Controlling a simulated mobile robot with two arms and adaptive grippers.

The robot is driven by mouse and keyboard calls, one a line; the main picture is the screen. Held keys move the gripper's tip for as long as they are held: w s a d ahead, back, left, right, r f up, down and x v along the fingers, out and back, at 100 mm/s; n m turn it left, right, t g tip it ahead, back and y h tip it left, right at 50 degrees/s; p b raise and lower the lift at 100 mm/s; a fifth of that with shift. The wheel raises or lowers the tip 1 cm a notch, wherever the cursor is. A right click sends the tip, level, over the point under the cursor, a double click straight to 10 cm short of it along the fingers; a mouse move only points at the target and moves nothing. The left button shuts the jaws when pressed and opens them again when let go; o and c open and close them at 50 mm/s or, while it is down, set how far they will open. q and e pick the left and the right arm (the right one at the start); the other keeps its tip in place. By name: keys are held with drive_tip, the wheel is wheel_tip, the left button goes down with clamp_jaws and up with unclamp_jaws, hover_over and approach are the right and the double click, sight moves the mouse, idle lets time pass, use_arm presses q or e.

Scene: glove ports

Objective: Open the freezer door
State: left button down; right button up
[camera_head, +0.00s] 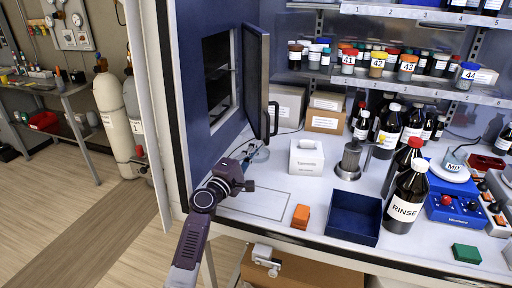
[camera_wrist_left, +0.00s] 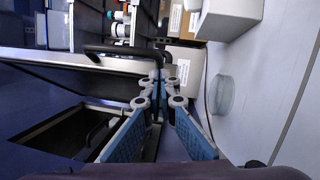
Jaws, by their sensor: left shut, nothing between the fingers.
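The freezer door (camera_head: 257,80) stands swung out from the blue wall. The dark freezer opening (camera_head: 218,75) shows beside it, with shelves inside. A black handle (camera_head: 274,118) is on the door's right side. In the left wrist view the handle (camera_wrist_left: 120,51) crosses above the fingers, and the door (camera_wrist_left: 85,72) and opening (camera_wrist_left: 95,130) are at left. My left gripper (camera_head: 256,152) is below the door, near the handle's lower end. Its blue-padded fingers (camera_wrist_left: 160,82) are shut and empty, tips together near the handle; contact cannot be told. My right gripper is not in view.
Cardboard boxes (camera_head: 286,105) and a white tissue box (camera_head: 306,157) stand right of the door. A blue tray (camera_head: 353,217), an orange block (camera_head: 301,216) and dark bottles (camera_head: 407,195) are on the white bench. Some bench surface near the front left is clear.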

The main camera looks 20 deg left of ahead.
use_arm(q)
drive_tip(key=shift+w+d, duration=0.1)
drive_tip(key=shift+d, duration=0.1)
drive_tip(key=w+d+b, duration=0.1)
drive_tip(key=w+d, duration=0.1)
drive_tip(key=d, duration=0.1)
drive_tip(key=w+d+b, duration=0.2)
drive_tip(key=w+d, duration=0.1)
drive_tip(key=d, duration=0.1)
drive_tip(key=w+d+b, duration=0.2)
drive_tip(key=d, duration=0.2)
drive_tip(key=shift+w+f, duration=0.15)
drive_tip(key=shift+w, duration=0.05)
drive_tip(key=shift+w+d, duration=0.1)
drive_tip(key=shift+w, duration=0.05)
drive_tip(key=shift+r, duration=0.2)
drive_tip(key=shift+d+f, duration=0.1)
drive_tip(key=shift+f, duration=0.05)
